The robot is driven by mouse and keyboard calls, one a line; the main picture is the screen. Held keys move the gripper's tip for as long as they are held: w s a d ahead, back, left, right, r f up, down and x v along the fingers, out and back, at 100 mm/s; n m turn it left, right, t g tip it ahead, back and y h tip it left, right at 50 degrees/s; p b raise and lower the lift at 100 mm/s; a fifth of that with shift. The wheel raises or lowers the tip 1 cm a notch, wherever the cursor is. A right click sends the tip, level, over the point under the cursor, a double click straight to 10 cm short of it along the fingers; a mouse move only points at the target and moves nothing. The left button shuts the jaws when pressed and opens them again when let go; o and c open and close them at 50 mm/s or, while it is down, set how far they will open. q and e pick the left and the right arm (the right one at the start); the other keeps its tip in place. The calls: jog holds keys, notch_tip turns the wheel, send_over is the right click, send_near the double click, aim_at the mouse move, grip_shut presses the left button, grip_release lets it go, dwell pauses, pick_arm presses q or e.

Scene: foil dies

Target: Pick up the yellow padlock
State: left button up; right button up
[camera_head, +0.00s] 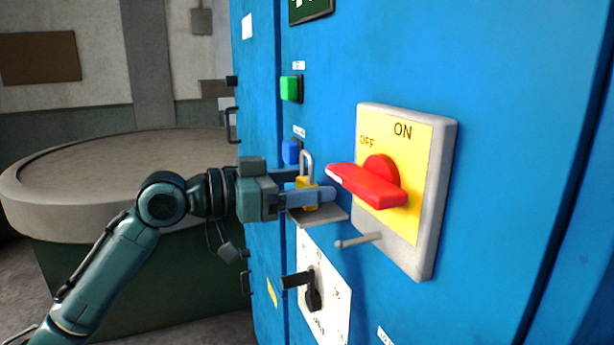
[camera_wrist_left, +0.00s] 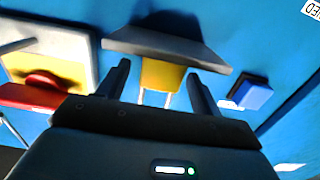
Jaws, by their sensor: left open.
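The yellow padlock (camera_head: 307,192) stands upright on a small grey shelf (camera_head: 326,217) on the blue cabinet, its silver shackle upward. My left gripper (camera_head: 308,190) is open at the shelf, with a finger in front of the padlock's body and part of it hidden. In the left wrist view the padlock (camera_wrist_left: 160,78) sits between the two open fingers (camera_wrist_left: 158,85), with the shelf (camera_wrist_left: 165,45) beyond it. I see a gap on either side of the padlock there. My right gripper is not in view.
A red rotary handle (camera_head: 370,185) on a yellow ON/OFF plate (camera_head: 425,170) juts out right of the padlock. A peg (camera_head: 360,240) sticks out below it. Green (camera_head: 289,88) and blue (camera_head: 290,152) buttons are above left. A round table (camera_head: 100,165) stands behind my arm.

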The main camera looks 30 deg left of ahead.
pick_arm(q)
jog(key=shift+w+d, duration=0.2)
jog(key=shift+c, duration=0.5)
jog(key=c, duration=1)
